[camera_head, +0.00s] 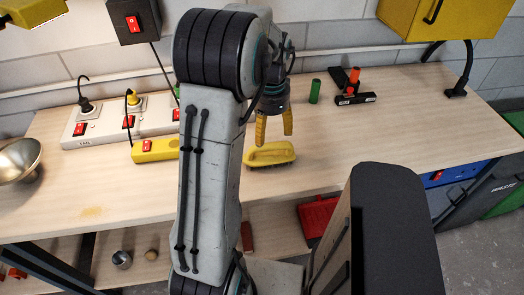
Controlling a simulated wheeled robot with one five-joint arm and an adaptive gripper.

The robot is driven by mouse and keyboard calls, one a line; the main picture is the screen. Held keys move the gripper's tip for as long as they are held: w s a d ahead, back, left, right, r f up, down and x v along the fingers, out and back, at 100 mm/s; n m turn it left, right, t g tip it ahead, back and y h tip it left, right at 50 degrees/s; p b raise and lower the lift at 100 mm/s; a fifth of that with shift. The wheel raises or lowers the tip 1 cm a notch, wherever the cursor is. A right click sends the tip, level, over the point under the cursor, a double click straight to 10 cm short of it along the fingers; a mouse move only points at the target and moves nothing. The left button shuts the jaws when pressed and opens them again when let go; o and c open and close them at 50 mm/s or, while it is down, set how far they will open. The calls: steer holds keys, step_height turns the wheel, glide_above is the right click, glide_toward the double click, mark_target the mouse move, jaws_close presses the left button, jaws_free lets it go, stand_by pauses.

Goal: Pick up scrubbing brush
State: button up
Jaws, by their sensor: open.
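The scrubbing brush (270,154) has a yellow handle and dark bristles underneath. My gripper (274,129) has yellow fingers pointing down, apart from each other and empty. It hangs just above and behind the brush in the picture, and I see a small gap between the fingertips and the handle.
A white power strip (110,128) and a yellow switch box (155,149) lie left of my arm. A green cylinder (315,91) and a black tool with an orange part (354,90) stand at the back right. A metal bowl (20,160) is far left. The bench right of the brush is clear.

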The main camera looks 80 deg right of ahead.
mark_target(270, 146)
steer(key=m, duration=0.3)
steer(key=shift+a, duration=0.15)
steer(key=shift+f+m, duration=0.15)
steer(key=shift+m, duration=0.25)
steer(key=shift+s+f+p, duration=0.1)
steer(key=shift+f+p, duration=0.5)
steer(key=shift+f, duration=2.95)
steer(key=shift+o, duration=0.2)
jaws_close()
steer(key=shift+r, duration=0.1)
